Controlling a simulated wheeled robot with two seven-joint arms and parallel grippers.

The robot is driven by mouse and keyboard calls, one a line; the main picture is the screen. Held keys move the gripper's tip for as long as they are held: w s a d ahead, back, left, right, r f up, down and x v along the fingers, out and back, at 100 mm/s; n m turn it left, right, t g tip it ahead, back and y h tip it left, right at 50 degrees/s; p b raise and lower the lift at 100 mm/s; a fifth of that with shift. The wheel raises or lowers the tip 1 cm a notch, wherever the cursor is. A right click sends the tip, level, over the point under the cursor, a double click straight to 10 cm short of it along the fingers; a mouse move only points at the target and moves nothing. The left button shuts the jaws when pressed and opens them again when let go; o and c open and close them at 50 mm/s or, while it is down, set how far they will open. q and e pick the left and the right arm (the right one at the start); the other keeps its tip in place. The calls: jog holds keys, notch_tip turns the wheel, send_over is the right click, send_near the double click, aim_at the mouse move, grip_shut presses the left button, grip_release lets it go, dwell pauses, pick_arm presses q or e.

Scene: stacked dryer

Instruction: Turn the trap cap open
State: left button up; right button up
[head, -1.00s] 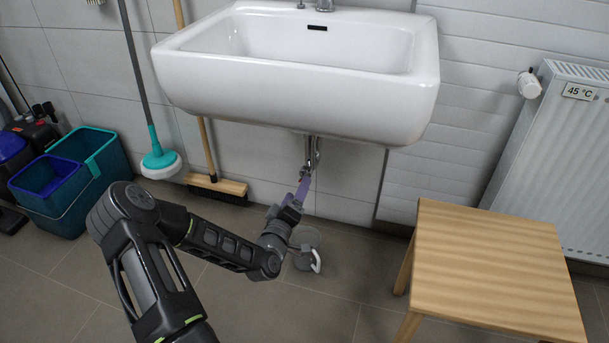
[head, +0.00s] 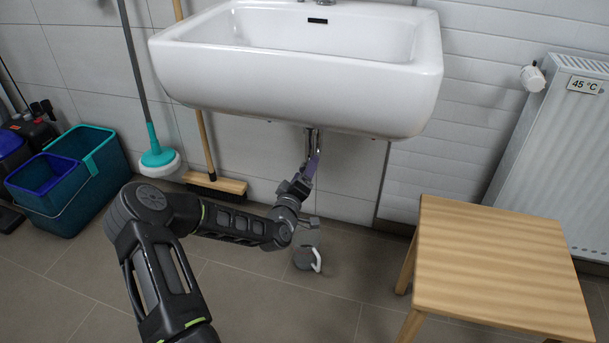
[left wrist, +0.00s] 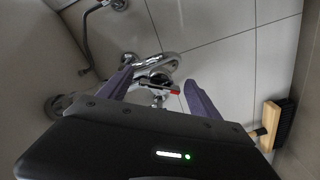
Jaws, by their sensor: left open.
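The chrome drain trap (head: 311,143) hangs under the white sink, partly hidden by my left gripper (head: 312,166) just below it in the head view. In the left wrist view the curved chrome pipe (left wrist: 172,60) lies just beyond my open left gripper (left wrist: 160,78). A round chrome part, apparently the trap cap (left wrist: 153,80), shows between its purple fingers, with a small red-marked piece beside it. I see clear gaps to both fingers in that view; I cannot tell the depth. My right gripper is not in view.
The sink (head: 300,85) is close above the gripper. A wooden stool (head: 500,255) stands right, before a radiator (head: 560,140). A grey item with a white handle (head: 308,258) is on the floor below. A broom (head: 215,186), mop (head: 160,160) and teal bucket (head: 85,190) are left.

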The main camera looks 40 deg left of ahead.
pick_arm(q)
jog(key=c, duration=1.4)
